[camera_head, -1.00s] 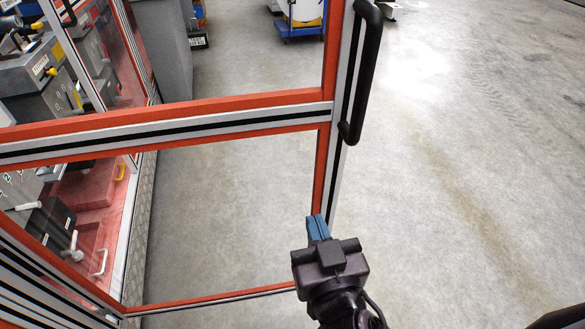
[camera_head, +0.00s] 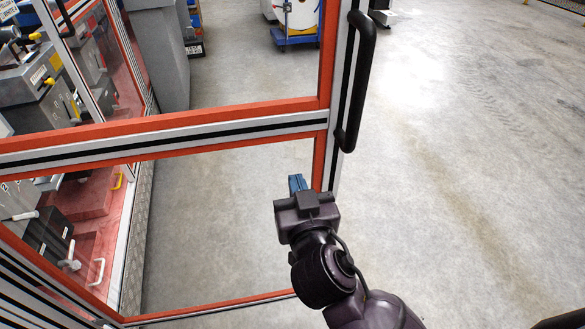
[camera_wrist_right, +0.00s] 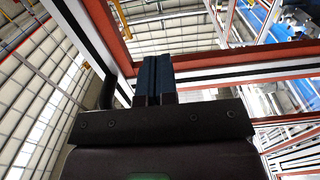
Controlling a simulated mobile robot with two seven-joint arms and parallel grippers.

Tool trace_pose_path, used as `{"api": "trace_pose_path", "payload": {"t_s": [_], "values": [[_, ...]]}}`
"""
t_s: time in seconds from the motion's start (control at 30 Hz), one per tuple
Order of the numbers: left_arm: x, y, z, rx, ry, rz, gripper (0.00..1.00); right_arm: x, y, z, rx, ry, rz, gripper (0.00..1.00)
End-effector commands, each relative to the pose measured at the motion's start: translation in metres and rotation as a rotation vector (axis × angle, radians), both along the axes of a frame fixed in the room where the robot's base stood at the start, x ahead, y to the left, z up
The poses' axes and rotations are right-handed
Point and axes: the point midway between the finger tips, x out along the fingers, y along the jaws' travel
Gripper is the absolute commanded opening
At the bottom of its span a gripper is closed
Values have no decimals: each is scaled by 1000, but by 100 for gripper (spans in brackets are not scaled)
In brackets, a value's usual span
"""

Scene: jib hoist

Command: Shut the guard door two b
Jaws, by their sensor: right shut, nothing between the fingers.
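The guard door has an orange-red and aluminium frame (camera_head: 200,128) around clear panes, and a black upright handle (camera_head: 357,85) near its right edge. It stands swung out over the floor, at an angle to the machine cell at the left. My right gripper (camera_head: 297,184) is shut and empty, below the crossbar and beside the door's right upright, hiding part of it. In the right wrist view the shut fingers (camera_wrist_right: 154,76) point up close to the door frame (camera_wrist_right: 110,40). I cannot tell whether they touch it. My left gripper is not in view.
The machine cell (camera_head: 85,200) with its red bed and grey blocks lies at the left. A grey cabinet (camera_head: 160,55) and a blue trolley (camera_head: 297,38) stand at the back. The concrete floor (camera_head: 470,180) at the right is clear.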

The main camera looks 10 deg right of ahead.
Motion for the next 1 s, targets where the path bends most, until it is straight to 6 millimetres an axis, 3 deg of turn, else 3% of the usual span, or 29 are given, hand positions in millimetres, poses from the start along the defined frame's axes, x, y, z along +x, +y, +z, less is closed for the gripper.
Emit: {"api": "trace_pose_path", "payload": {"t_s": [0.33,1.0], "values": [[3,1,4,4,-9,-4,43,36,-1,0,-2,-1,0,0],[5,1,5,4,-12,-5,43,50,-2,0,-1,-1,12,0]]}}
